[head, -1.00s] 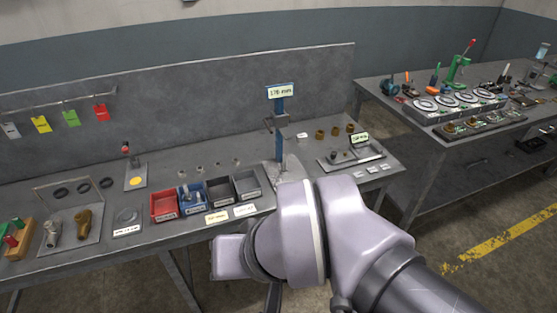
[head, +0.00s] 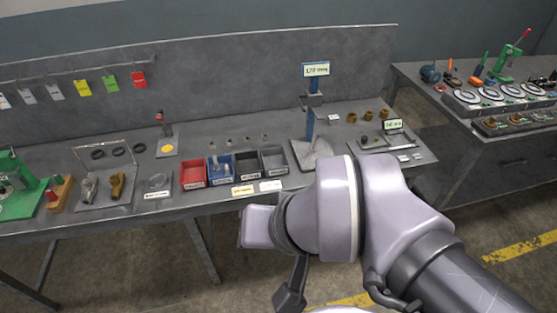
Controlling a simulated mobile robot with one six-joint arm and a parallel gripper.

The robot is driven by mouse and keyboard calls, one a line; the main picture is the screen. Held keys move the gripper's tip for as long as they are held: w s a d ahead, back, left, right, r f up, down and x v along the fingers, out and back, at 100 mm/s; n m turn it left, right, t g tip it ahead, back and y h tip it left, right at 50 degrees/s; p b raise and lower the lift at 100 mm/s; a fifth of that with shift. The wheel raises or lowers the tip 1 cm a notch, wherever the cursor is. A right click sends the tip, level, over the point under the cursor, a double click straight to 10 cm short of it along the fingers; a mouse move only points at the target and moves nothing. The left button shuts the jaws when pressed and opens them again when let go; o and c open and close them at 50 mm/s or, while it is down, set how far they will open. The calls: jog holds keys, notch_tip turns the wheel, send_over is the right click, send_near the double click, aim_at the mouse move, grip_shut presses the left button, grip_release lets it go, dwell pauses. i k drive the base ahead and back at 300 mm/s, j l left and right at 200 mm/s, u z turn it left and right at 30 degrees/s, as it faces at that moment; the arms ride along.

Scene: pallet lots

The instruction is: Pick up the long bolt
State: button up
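I cannot pick out the long bolt for certain. Small metal pieces lie in the blue bin (head: 220,171) on the bench, too small to tell their lengths. Several small upright pieces (head: 237,139) stand on the bench behind the bins.
A red bin (head: 193,175) and two dark bins, one of them a grey bin (head: 274,160), flank the blue one. A post with a display (head: 316,69) stands right of them. A green press (head: 18,190) is at left. A second bench (head: 440,125) stands at right.

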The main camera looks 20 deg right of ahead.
aim_at(312, 149)
jog(key=i+l, duration=0.15)
jog(key=l, duration=0.2)
jog(key=i+l, duration=0.2)
jog(key=i+l+u, duration=0.1)
jog(key=l, duration=0.35)
jog(key=i+l, duration=0.4)
jog(key=l, duration=0.25)
jog(key=i+l+u, duration=0.1)
jog(key=l, duration=0.25)
